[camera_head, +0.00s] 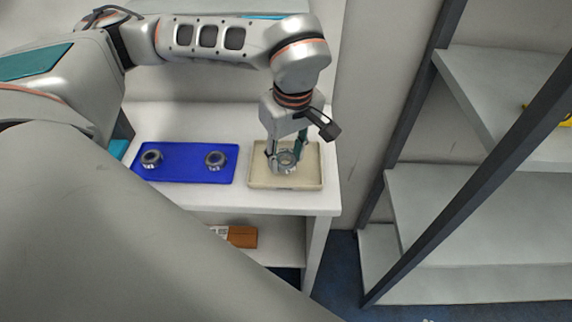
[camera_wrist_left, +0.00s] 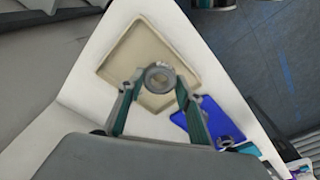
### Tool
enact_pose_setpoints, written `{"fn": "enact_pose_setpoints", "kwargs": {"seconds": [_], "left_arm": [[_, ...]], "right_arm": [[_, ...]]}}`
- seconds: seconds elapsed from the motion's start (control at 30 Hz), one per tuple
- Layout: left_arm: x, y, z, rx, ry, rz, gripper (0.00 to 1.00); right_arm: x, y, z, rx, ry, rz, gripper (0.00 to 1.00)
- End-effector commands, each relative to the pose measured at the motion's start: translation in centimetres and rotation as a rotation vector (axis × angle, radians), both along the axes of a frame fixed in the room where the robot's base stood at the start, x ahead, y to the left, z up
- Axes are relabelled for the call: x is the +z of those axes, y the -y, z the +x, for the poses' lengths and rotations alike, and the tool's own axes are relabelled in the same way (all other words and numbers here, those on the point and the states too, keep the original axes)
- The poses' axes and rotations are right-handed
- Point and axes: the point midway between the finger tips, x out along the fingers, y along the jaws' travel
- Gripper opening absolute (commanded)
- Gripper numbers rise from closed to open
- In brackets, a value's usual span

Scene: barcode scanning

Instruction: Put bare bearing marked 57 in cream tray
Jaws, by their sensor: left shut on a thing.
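A metal ring-shaped bearing (camera_head: 286,160) is held between the fingers of my left gripper (camera_head: 287,163), over the cream tray (camera_head: 310,184). I cannot tell whether it touches the tray floor. In the left wrist view the bearing (camera_wrist_left: 160,79) sits between the fingertips of the left gripper (camera_wrist_left: 157,88), with the cream tray (camera_wrist_left: 125,58) around it. A mark shows on the bearing's rim but is too small to read for sure. My right gripper is not in view.
A blue tray (camera_head: 185,173) on the same white table (camera_head: 225,197) holds two similar bearings, one at the left (camera_head: 151,159) and one at the right (camera_head: 215,160). A brown box (camera_head: 243,237) lies on the shelf below. Grey shelving (camera_head: 470,215) with dark posts stands at the right.

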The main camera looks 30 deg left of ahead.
Motion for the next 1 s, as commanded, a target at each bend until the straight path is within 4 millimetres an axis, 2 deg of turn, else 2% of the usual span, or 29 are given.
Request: {"fn": "enact_pose_setpoints", "kwargs": {"seconds": [0.23, 0.67, 0.7, 1.0], "left_arm": [[-3.2, 0.0, -0.1, 0.000, -0.004, -0.001, 0.06], [-3.9, 0.0, 0.0, 0.000, -0.001, 0.000, 0.06], [-3.9, 0.0, -0.1, 0.000, -0.002, 0.001, 0.40], [-3.8, 0.0, -0.1, 0.000, -0.002, 0.001, 0.42]], "right_arm": [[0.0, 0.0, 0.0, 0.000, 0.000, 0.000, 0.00], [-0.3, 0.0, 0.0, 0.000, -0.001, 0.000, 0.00], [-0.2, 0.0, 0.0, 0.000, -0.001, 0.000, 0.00], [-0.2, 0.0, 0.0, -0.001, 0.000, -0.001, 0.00]]}}
